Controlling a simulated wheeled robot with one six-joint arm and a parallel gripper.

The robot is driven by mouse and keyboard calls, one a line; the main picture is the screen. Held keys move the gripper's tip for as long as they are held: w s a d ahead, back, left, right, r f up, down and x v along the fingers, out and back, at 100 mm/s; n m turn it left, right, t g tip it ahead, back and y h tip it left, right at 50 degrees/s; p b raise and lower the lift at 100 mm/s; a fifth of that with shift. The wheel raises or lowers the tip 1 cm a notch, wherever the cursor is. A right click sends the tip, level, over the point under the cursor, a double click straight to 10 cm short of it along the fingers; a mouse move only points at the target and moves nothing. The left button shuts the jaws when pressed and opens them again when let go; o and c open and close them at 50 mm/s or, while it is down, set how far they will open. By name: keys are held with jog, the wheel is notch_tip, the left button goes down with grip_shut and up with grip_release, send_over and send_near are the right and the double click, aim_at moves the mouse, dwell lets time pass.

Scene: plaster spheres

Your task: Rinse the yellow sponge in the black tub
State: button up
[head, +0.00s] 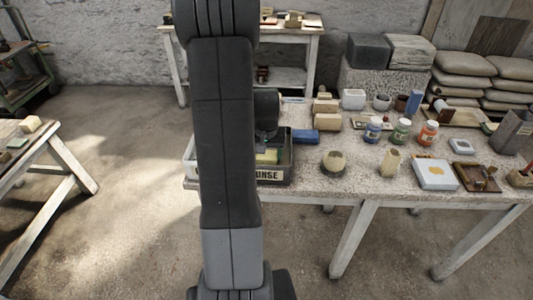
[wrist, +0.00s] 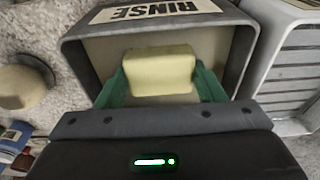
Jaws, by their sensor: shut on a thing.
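The black tub (head: 287,160) stands at the left end of the worktable, with a RINSE label on its front. It fills the middle of the wrist view (wrist: 246,48), where the label reads upside down. My gripper (wrist: 160,76) is shut on the pale yellow sponge (wrist: 160,66), with one green finger on each side. The sponge is within the tub's outline, and its height above the tub floor is hard to tell. In the head view the sponge (head: 268,156) shows partly beside my arm, which hides much of the tub. I cannot make out any water.
A pale grey slatted container (wrist: 288,75) stands right beside the tub in the wrist view. A cream sphere on a dark ring (head: 334,161) sits to the tub's right in the head view. A blue roll (head: 304,136) lies behind it. Jars and boxes crowd the table further right.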

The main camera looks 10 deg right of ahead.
jog(key=shift+r+p, duration=2.4)
jog(key=shift+r, duration=1.1)
